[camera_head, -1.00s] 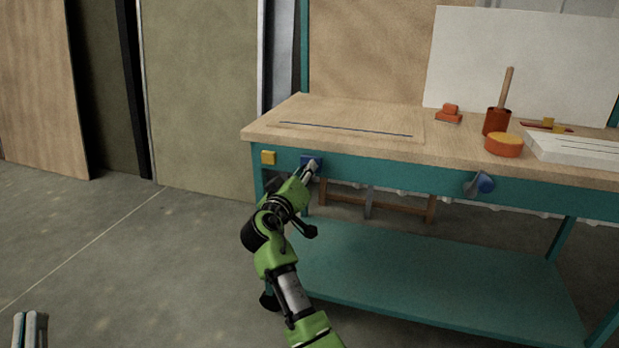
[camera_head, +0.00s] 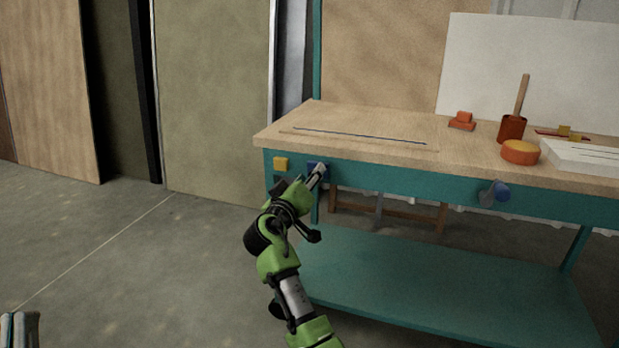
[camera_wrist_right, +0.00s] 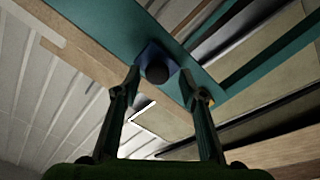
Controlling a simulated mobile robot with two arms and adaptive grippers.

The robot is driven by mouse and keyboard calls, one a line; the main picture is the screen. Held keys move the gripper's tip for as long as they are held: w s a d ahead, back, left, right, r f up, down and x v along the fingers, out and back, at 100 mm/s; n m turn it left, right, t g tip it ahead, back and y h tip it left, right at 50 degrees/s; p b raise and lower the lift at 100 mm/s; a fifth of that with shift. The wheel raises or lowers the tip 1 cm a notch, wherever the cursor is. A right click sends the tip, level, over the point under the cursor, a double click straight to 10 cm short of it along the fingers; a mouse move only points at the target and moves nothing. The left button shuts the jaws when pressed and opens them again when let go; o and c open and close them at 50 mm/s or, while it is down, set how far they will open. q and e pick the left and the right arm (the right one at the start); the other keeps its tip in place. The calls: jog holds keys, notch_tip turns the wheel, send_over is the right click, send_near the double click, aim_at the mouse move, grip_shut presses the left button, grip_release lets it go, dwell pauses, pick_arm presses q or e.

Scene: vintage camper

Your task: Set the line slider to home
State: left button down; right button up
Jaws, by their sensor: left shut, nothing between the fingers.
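A thin dark blue line (camera_head: 360,136) lies across the bench top near its front left. On the bench's teal front edge are a yellow block (camera_head: 281,164) and, to its right, a blue block (camera_head: 315,166). I cannot tell which part is the line slider. My right gripper (camera_head: 320,172) is at the blue block and partly covers it. In the right wrist view its fingers (camera_wrist_right: 161,88) are apart, with a blue plate (camera_wrist_right: 148,52) and a dark round knob (camera_wrist_right: 157,73) between and beyond the tips. Contact is unclear. My left gripper (camera_head: 20,328) is shut at the bottom left, away from the bench.
A blue-and-grey knob (camera_head: 495,193) sits farther right on the bench front. An orange sanding block (camera_head: 461,121), a brown pot with a handle (camera_head: 512,128), an orange round tin (camera_head: 520,151) and a white slab (camera_head: 585,157) stand on the bench. A teal shelf (camera_head: 440,280) is below.

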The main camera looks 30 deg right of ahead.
jog(key=shift+s, duration=0.1)
jog(key=v, duration=0.7)
jog(key=shift+a, duration=0.25)
